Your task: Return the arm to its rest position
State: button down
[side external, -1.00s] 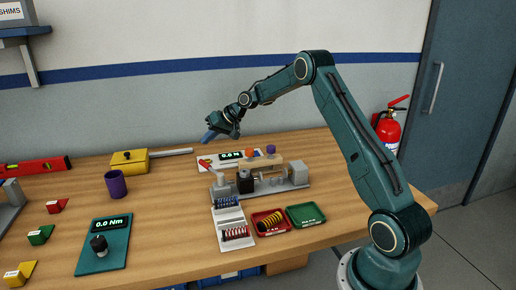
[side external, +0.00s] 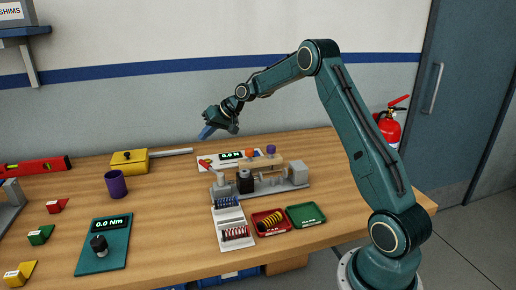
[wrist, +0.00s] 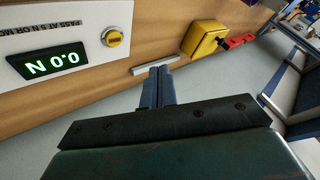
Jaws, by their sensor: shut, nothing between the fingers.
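My gripper (side external: 206,134) hangs in the air above the back of the table, over and a little left of the grey test fixture (side external: 290,180). In the wrist view its two blue-grey fingers (wrist: 158,75) are together with nothing between them. My arm is raised and bent, its base at the table's right end. No rest position is marked in either view.
The wooden table (side external: 165,220) carries a yellow box (side external: 129,162), a purple cup (side external: 115,184), a teal torque tester (side external: 103,250), a white tray (side external: 229,213), a red tray (side external: 268,223) and a green tray (side external: 305,215). A fire extinguisher (side external: 389,128) stands behind my arm. The air around my gripper is clear.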

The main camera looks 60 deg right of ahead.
jog(key=s+a+r+n+g+h, duration=0.2)
jog(key=s+a+r+n, duration=0.1)
jog(key=s+a+r, duration=1.25)
jog(key=s+a+f, duration=0.2)
jog(key=s, duration=1.1)
jog(key=s+a+f+n+h, duration=0.1)
jog(key=s+a+f, duration=0.1)
jog(key=s, duration=1.1)
jog(key=shift+s+a+f+g, duration=0.3)
jog(key=shift+s+a+f, duration=0.05)
jog(key=shift+a, duration=0.3)
